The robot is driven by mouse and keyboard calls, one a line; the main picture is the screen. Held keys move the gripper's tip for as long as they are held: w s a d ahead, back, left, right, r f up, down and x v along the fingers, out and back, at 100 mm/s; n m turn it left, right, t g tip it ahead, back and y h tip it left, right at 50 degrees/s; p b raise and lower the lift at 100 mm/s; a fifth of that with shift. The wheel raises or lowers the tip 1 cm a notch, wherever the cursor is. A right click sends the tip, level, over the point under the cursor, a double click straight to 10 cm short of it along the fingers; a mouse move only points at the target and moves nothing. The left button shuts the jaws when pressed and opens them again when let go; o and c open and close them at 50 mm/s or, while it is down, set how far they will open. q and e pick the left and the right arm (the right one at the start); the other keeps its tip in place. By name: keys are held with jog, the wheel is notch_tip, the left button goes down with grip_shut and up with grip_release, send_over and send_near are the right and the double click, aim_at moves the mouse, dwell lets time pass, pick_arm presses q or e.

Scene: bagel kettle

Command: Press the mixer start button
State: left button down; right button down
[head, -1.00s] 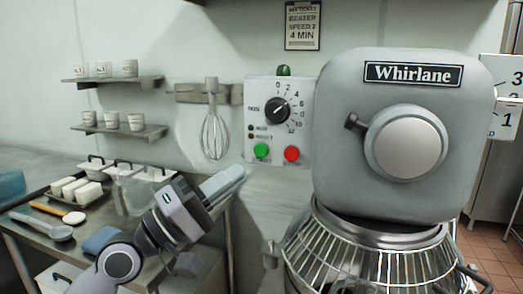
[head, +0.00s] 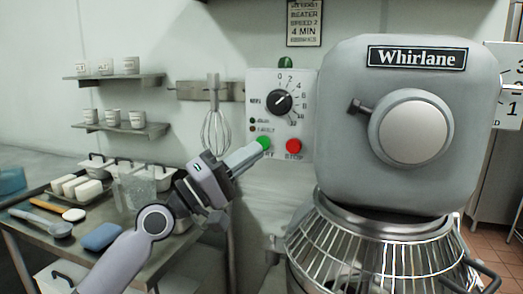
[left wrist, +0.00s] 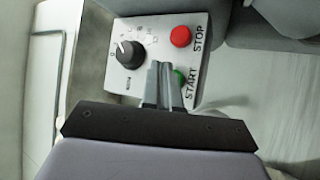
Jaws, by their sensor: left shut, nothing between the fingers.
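The mixer's control panel (head: 277,112) is a light box on the wall side of the grey Whirlane mixer (head: 405,130). The green start button (head: 264,142) is at its lower left, beside the red stop button (head: 293,146). My left gripper (head: 262,149) is shut and empty, its tips at or just in front of the start button. In the left wrist view the shut fingers (left wrist: 164,66) overlap the panel, and the green button (left wrist: 180,75) shows partly beside them. I cannot tell whether the tips touch it. My right gripper is not in view.
A black dial (head: 279,102) sits above the buttons. A whisk (head: 215,130) hangs left of the panel. The wire bowl guard (head: 375,255) is below the mixer head. A side table (head: 40,228) with trays and utensils stands at left.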

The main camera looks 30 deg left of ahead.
pick_arm(q)
jog(key=shift+w+a, duration=0.1)
jog(key=shift+w, duration=0.45)
jog(key=shift+w, duration=0.15)
dwell(1.6)
jog(key=shift+w+a+b, duration=0.1)
jog(key=shift+w+b, duration=0.15)
jog(key=shift+b, duration=0.15)
